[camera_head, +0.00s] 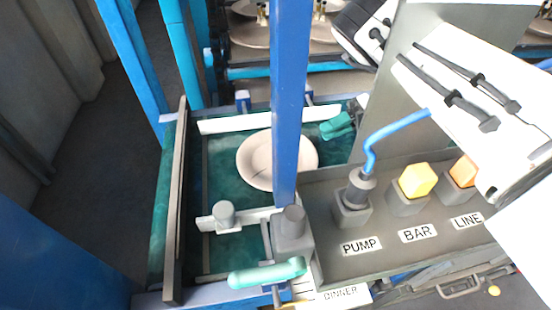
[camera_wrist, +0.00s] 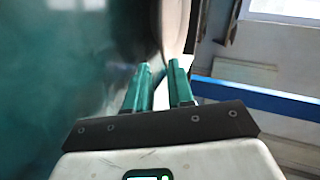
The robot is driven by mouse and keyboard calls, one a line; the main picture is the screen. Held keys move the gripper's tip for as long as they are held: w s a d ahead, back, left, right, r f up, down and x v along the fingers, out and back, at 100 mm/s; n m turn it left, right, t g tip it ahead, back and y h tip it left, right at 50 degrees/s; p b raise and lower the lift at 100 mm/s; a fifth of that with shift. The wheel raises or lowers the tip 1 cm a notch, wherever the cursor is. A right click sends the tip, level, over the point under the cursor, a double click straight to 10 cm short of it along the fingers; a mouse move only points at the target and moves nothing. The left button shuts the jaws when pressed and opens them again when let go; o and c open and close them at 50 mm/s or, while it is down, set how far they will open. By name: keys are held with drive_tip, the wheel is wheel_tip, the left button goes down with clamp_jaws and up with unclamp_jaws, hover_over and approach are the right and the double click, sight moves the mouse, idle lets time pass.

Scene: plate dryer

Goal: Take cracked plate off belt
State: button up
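A pale round plate (camera_head: 258,160) lies on the green belt (camera_head: 182,215) in the head view, partly hidden by a blue post. My gripper (camera_head: 338,124) shows as teal fingers just right of the plate, with the rest hidden behind the grey panel. In the wrist view my gripper (camera_wrist: 159,68) has its two fingers apart, with a gap and nothing clearly held. The mottled green surface fills the left of that view.
A blue post (camera_head: 288,100) stands before the belt. White bars (camera_head: 235,124) cross the belt. A grey control panel (camera_head: 400,245) carries PUMP, BAR and LINE labels, a yellow knob (camera_head: 416,181) and an orange one. A teal handle (camera_head: 267,273) is in front. Racks with plates stand behind.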

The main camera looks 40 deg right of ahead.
sight(309, 141)
drive_tip(key=shift+b+x, duration=0.4)
drive_tip(key=shift+x, duration=2.9)
drive_tip(key=shift+s+a+r, duration=0.15)
drive_tip(key=shift+s, duration=0.05)
drive_tip(key=shift+c, duration=0.4)
clamp_jaws()
